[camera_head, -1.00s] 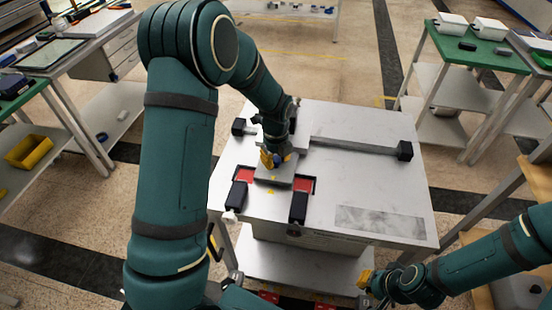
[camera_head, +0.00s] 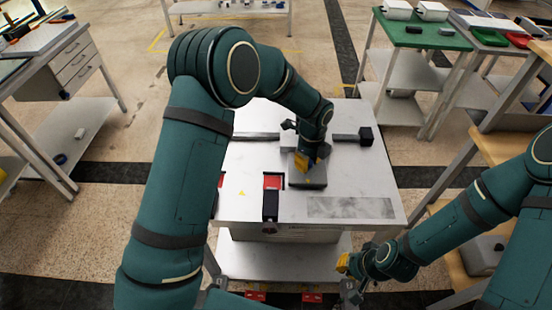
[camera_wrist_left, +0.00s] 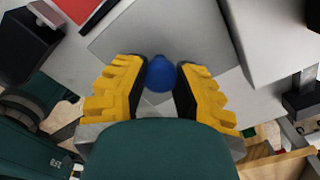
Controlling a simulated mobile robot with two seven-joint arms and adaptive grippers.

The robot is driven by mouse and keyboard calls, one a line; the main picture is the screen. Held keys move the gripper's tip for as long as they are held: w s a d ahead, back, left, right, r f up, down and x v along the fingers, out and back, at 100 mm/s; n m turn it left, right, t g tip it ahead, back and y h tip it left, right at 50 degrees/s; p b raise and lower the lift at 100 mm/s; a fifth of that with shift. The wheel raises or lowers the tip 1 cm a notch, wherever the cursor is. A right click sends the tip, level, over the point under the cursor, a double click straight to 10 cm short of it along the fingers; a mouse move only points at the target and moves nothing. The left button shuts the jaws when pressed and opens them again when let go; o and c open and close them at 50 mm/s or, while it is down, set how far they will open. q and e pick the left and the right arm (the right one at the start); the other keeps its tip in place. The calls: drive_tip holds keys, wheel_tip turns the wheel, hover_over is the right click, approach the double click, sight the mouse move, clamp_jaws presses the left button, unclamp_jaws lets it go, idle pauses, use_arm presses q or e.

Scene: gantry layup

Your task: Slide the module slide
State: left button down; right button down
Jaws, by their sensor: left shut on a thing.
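A black clamp (camera_head: 270,206) stands by a red patch (camera_head: 273,181) at the table's front. A grey textured strip (camera_head: 350,207) lies front right. A green-topped table (camera_head: 425,31) stands at the back right.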

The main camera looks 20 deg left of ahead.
use_arm(q)
drive_tip(key=w+d, duration=0.1)
drive_tip(key=d, duration=0.6)
drive_tip(key=w+d, duration=0.1)
drive_tip(key=d, duration=0.2)
drive_tip(key=shift+w+d+f, duration=0.1)
drive_tip(key=shift+w+d, duration=0.2)
drive_tip(key=shift+d, duration=0.05)
drive_tip(key=c, duration=0.6)
unclamp_jaws()
drive_tip(key=shift+w+d, duration=0.1)
drive_tip(key=shift+d, duration=0.05)
wheel_tip(320, 180, up, 12)
drive_tip(key=shift+r, duration=0.1)
